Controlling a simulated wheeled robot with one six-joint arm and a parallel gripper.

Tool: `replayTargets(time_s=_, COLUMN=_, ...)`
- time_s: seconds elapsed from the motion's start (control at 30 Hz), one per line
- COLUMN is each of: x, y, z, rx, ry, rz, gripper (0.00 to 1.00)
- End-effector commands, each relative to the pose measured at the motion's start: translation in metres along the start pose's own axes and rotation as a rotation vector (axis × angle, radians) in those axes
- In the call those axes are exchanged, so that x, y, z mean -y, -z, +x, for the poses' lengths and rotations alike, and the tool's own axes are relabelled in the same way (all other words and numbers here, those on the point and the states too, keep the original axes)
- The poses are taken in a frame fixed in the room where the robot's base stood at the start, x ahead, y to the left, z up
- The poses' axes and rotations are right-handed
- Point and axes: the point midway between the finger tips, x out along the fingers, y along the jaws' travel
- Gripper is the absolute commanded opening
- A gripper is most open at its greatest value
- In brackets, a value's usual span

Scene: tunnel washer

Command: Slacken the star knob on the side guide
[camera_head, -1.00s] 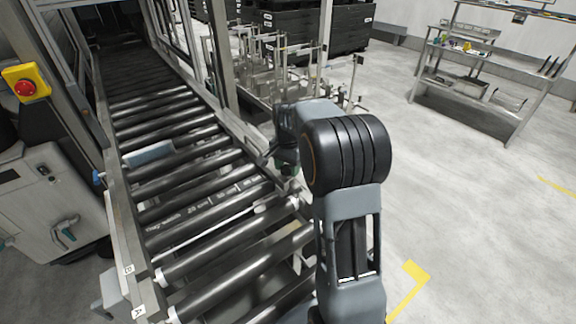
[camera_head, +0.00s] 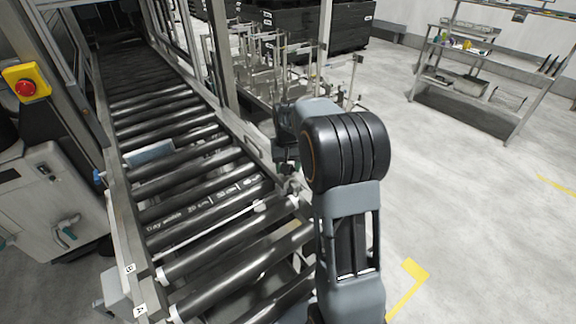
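My gripper (camera_head: 287,166) is over the right-hand rail of the roller conveyor, partly hidden by my own arm. Its fingers are small and dark here, and I cannot tell whether they are open or shut. A small metal fitting (camera_head: 292,187) shows on the rail just below it; I cannot tell whether they touch. No star knob can be made out clearly; one at the gripper would be hidden or too small. A pale rail (camera_head: 240,128) runs along the conveyor's right side. A small blue part (camera_head: 98,176) sits on the left-hand rail, its shape unclear.
The black rollers (camera_head: 190,185) run away to the upper left; a blue-grey block (camera_head: 150,153) lies among them. A yellow box with a red button (camera_head: 25,87) stands at left. A metal rack (camera_head: 270,60) is behind my arm. A shelf bench (camera_head: 470,70) is far right; floor between is clear.

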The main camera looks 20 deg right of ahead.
Motion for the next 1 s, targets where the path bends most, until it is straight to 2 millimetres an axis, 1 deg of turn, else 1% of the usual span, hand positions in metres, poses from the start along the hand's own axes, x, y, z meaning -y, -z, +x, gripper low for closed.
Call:
replayTargets(time_s=0.57, x=0.0003, y=0.0011, z=-0.0017, rx=-0.006, ry=0.001, rz=-0.029, gripper=0.26)
replayTargets(time_s=0.6, x=0.0003, y=0.0011, z=-0.0018, rx=-0.006, ry=0.001, rz=-0.029, gripper=0.52)
replayTargets(time_s=0.83, x=0.0002, y=0.0006, z=-0.0009, rx=-0.003, ry=0.001, rz=-0.028, gripper=0.74)
replayTargets(time_s=0.87, x=0.0002, y=0.0005, z=-0.0009, rx=-0.003, ry=0.001, rz=-0.028, gripper=0.75)
replayTargets(time_s=1.0, x=0.0001, y=0.0004, z=-0.0005, rx=-0.002, ry=0.0, rz=-0.028, gripper=0.75)
